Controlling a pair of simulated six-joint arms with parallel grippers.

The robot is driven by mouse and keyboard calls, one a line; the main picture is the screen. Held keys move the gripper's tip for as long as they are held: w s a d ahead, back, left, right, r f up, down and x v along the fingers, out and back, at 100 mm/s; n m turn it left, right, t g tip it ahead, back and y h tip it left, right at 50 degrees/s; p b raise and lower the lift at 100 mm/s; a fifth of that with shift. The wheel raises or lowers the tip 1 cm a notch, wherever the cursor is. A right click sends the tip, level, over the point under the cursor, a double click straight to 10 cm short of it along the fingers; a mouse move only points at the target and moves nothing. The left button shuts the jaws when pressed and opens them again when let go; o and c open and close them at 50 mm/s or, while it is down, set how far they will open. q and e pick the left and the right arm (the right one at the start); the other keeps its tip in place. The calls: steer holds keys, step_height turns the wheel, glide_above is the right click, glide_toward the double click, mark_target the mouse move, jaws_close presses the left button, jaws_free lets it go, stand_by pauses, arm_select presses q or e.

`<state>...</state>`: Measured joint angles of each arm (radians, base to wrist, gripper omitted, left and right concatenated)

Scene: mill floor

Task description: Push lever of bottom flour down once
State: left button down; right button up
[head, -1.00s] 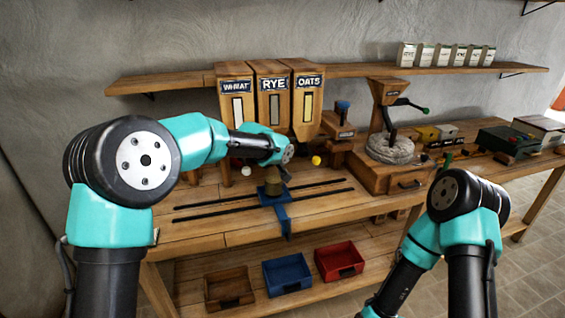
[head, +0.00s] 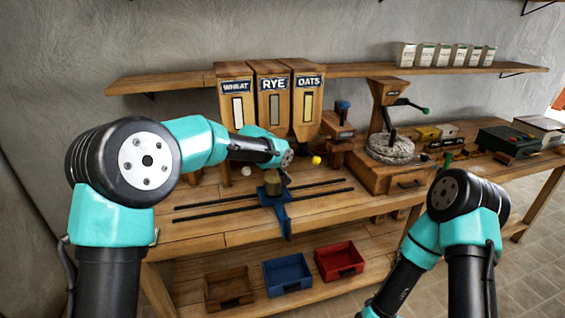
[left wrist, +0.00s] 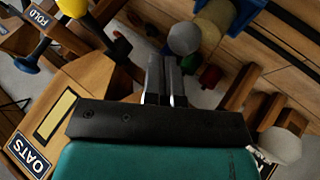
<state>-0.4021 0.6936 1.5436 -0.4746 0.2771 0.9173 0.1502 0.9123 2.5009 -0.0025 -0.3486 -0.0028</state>
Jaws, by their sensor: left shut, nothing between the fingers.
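Three wooden dispensers labelled WHEAT (head: 237,107), RYE (head: 273,104) and OATS (head: 307,98) stand side by side at the back of the bench. A white knob (head: 246,171) shows below WHEAT and a yellow knob (head: 316,160) below OATS. The yellow knob also shows at the left wrist view's top left (left wrist: 72,7). A grey knob (left wrist: 184,39) lies just beyond the tips of my left gripper (left wrist: 165,70), whose fingers are shut and empty. Any contact is unclear. In the head view the forearm hides the middle dispenser's lower end. My right gripper is out of view.
A blue stand (head: 272,190) with a round container sits between dark rails in front of the dispensers. A stone mill (head: 389,148) stands to the right. Wooden, blue and red trays (head: 340,262) lie on the lower shelf.

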arm_select(q)
steer(key=shift+f, duration=0.8)
stand_by(0.9)
steer(key=shift+r, duration=0.1)
stand_by(0.3)
steer(key=shift+r, duration=2.95)
step_height(320, 180, up, 5)
steer(key=shift+f, duration=0.1)
